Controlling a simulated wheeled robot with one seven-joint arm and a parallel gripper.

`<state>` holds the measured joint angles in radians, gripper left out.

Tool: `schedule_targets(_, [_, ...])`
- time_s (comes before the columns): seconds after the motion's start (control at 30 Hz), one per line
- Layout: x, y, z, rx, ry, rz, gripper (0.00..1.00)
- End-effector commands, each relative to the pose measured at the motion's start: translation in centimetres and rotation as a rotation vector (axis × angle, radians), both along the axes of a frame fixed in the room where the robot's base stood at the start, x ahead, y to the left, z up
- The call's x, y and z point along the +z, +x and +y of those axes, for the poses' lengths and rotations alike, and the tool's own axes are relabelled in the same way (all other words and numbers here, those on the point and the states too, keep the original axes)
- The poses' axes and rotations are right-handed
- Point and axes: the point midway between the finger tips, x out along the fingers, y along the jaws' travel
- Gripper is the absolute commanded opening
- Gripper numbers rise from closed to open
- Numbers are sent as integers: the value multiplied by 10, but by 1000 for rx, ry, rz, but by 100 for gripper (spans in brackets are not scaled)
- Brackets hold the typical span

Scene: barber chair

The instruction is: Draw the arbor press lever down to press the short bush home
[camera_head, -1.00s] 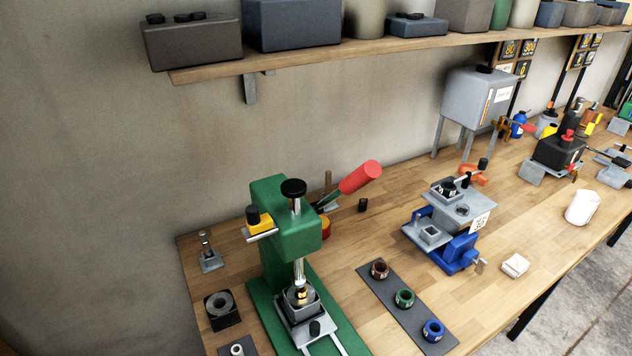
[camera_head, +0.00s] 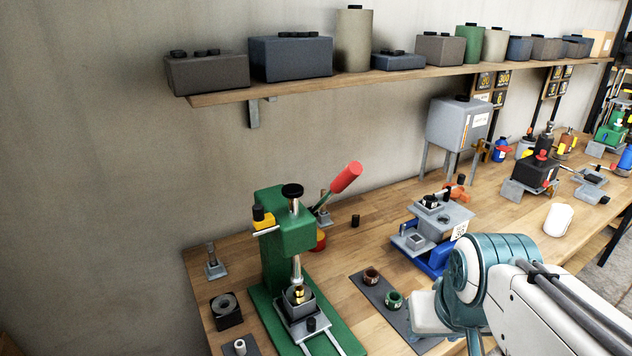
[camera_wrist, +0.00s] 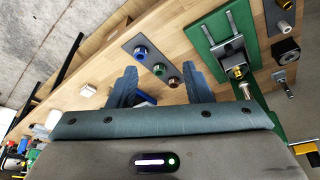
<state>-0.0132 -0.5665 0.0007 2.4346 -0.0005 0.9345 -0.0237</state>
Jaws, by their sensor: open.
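The green arbor press (camera_head: 283,232) stands at the left of the bench, with its ram down over a small brass bush (camera_head: 298,294) in a grey holder. Its lever (camera_head: 343,180) has a red grip and points up and to the right. In the wrist view the press (camera_wrist: 214,42) is at upper right, with the brass bush (camera_wrist: 238,72) beside the ram; I cannot make out the lever there. My gripper (camera_wrist: 158,82) is open and empty, its two fingers apart over the bench. In the head view my arm is at lower right, away from the lever.
A dark strip (camera_wrist: 130,45) carries coloured rings between gripper and press. A blue-based fixture (camera_head: 436,258) stands right of the press. A black block (camera_head: 226,310) sits to its left. A loaded shelf (camera_head: 300,92) runs above. Bench space near the lever is mostly clear.

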Motion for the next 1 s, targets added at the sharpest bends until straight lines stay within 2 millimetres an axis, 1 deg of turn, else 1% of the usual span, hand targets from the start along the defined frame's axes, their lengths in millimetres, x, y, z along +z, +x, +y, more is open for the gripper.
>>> schedule_targets(0.03, [11, 10, 2, 18, -2, -5, 45])
schedule_targets(0.07, [19, 16, 4, 35, -4, -8, 45])
schedule_targets(0.17, [53, 40, 13, 105, -10, -16, 45])
schedule_targets(0.3, [103, 71, 31, 218, -22, -27, 45])
schedule_targets(0.5, [171, 105, 59, 382, -40, -45, 45])
schedule_targets(0.7, [228, 125, 86, 542, -62, -70, 45])
schedule_targets(0.8, [249, 130, 97, 610, -73, -80, 45])
schedule_targets(0.9, [264, 132, 105, 662, -81, -88, 45])
schedule_targets(1.0, [273, 132, 110, 693, -87, -93, 45])
